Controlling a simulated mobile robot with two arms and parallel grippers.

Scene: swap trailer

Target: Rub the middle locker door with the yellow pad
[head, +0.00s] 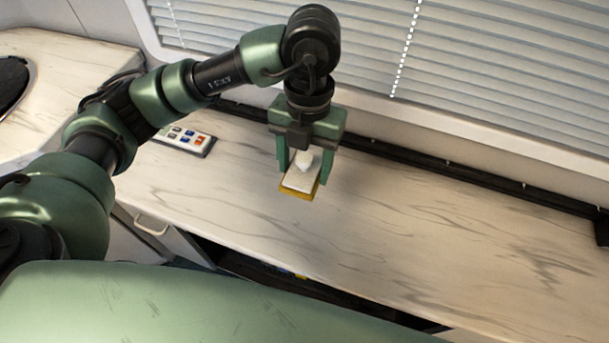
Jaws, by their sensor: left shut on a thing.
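My left gripper (303,168) is above the marbled counter and shut on the yellow pad (298,193). The pad has a white top with a small white knob between the fingers, and a yellow layer along its lower edge. It looks held over the counter, but I cannot tell how large the gap below it is. The locker doors cannot be made out in this view. My right gripper is not in view.
The marbled counter (430,235) is mostly clear to the right. A panel with coloured buttons (184,139) lies left of the gripper. A black rail (440,165) runs along the back below window blinds (480,60). A cabinet handle (151,226) shows below the counter.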

